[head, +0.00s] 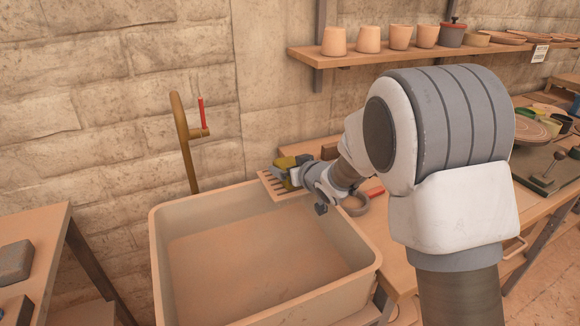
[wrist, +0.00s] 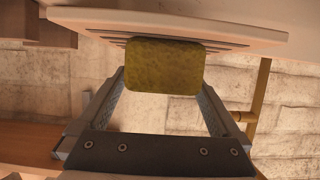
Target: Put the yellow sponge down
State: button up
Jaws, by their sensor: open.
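The yellow sponge (head: 284,162) sits on the slatted rack (head: 269,186) at the back corner of the sink basin. In the wrist view the sponge (wrist: 165,66) lies against the slats of the rack (wrist: 85,21), which is at the top of that picture. My gripper (head: 291,172) is at the sponge and open. In the wrist view its two fingers (wrist: 163,85) reach to either side of the sponge; I cannot tell whether either finger touches it. The sponge's underside is hidden.
The beige sink basin (head: 172,262) is empty below the rack. A brass tap (head: 184,140) with a red handle stands behind it. A bench (head: 402,275) lies right, partly hidden by my arm. A shelf with several pots (head: 369,39) hangs above.

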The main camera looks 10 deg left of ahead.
jog(key=s+d+r+m+h, duration=0.2)
jog(key=s+d+r+h, duration=0.2)
jog(key=s+d+r, duration=0.55)
jog(key=s+d+r+m+h, duration=0.25)
jog(key=s+d, duration=0.45)
jog(key=d, duration=0.7)
jog(key=s+d+m+g+h, duration=0.1)
jog(key=s+d+g, duration=0.1)
jog(key=s, duration=0.8)
jog(key=s+d+f+m+g, duration=0.1)
jog(key=s+d+m+g, duration=0.1)
jog(key=s, duration=0.8)
jog(key=shift+d+g+h+p, duration=0.4)
jog(key=shift+d+g, duration=0.2)
jog(key=shift+d, duration=0.4)
jog(key=shift+r, duration=0.1)
notch_tip(320, 180, up, 9)
jog(key=p, duration=0.9)
jog(key=shift+r+p, duration=0.2)
jog(key=shift+p, duration=0.2)
